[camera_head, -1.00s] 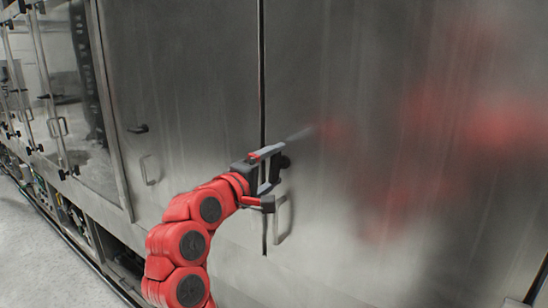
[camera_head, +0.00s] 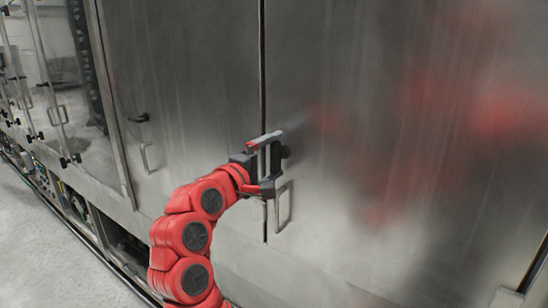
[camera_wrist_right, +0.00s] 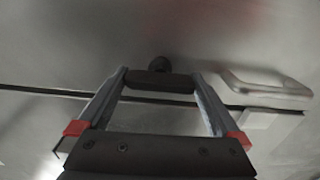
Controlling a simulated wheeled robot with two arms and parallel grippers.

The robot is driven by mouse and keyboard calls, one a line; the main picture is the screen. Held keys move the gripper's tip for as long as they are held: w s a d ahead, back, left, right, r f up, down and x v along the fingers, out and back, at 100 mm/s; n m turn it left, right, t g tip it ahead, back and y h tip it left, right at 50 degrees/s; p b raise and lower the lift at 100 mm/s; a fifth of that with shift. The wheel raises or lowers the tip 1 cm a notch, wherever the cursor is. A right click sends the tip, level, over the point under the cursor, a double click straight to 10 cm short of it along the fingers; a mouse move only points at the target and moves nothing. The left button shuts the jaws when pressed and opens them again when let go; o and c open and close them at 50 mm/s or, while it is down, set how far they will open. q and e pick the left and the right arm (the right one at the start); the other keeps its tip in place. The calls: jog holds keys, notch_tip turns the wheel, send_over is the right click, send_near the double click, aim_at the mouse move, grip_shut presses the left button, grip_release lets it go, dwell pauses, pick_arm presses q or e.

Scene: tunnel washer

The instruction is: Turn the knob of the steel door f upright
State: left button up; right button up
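My right gripper (camera_head: 277,162) is at the steel door (camera_head: 400,130), with one finger above the other. Its fingers are apart, with the black knob (camera_head: 286,152) between their tips. In the right wrist view the knob (camera_wrist_right: 158,80) shows as a dark bar with a round hub behind it. The bar spans most of the gap between the fingertips, about parallel to the door seam, so it looks roughly upright. I cannot tell whether the fingers touch it. My left gripper is not in view.
A steel pull handle (camera_head: 284,208) sits just below the knob; it also shows in the right wrist view (camera_wrist_right: 265,88). The neighbouring door at left has its own black knob (camera_head: 139,118) and handle (camera_head: 146,158). Floor (camera_head: 60,245) is clear at lower left.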

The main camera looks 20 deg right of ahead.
jog(key=shift+a, duration=0.1)
jog(key=shift+s+a+f, duration=0.1)
jog(key=shift+s+a, duration=0.2)
jog(key=b+v, duration=0.4)
jog(key=v, duration=1.2)
jog(key=shift+s+a+b, duration=0.15)
jog(key=shift+a+b, duration=0.05)
jog(key=shift+b, duration=0.1)
